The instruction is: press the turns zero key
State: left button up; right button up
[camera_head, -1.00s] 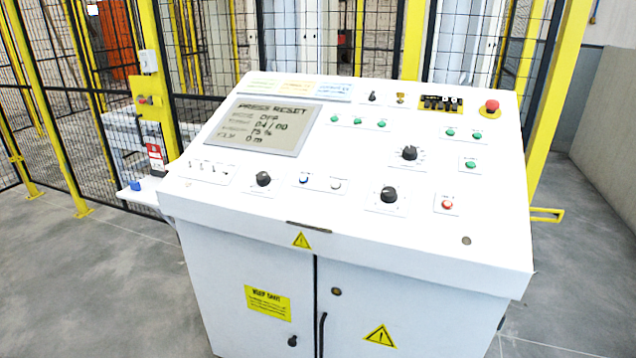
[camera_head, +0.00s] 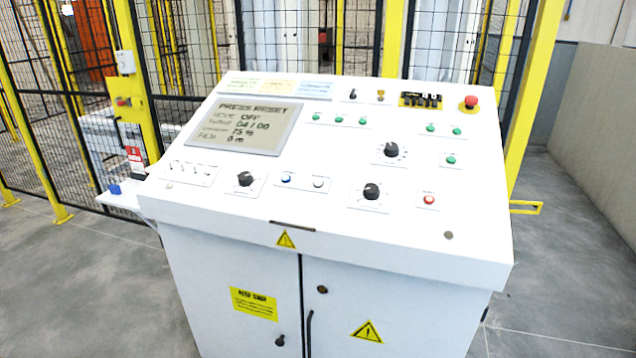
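A white control console (camera_head: 330,230) with a sloped panel stands in front of me. Its screen (camera_head: 251,126) reads "PRESS RESET", with "OFF", "04/00", "75 %" and "0 m" below. A blue button (camera_head: 286,179) and a white button (camera_head: 319,184) sit side by side below the screen. A red button (camera_head: 429,199) is at the lower right, and several green buttons (camera_head: 339,119) are on the upper part. The small labels are too blurred to read, so I cannot tell which key is turns zero. Neither gripper is in view.
Black knobs (camera_head: 371,191), small toggle switches (camera_head: 191,170) and a red emergency stop (camera_head: 470,102) are also on the panel. A yellow-posted mesh fence (camera_head: 140,85) stands behind the console. Grey floor (camera_head: 570,270) is clear on the right.

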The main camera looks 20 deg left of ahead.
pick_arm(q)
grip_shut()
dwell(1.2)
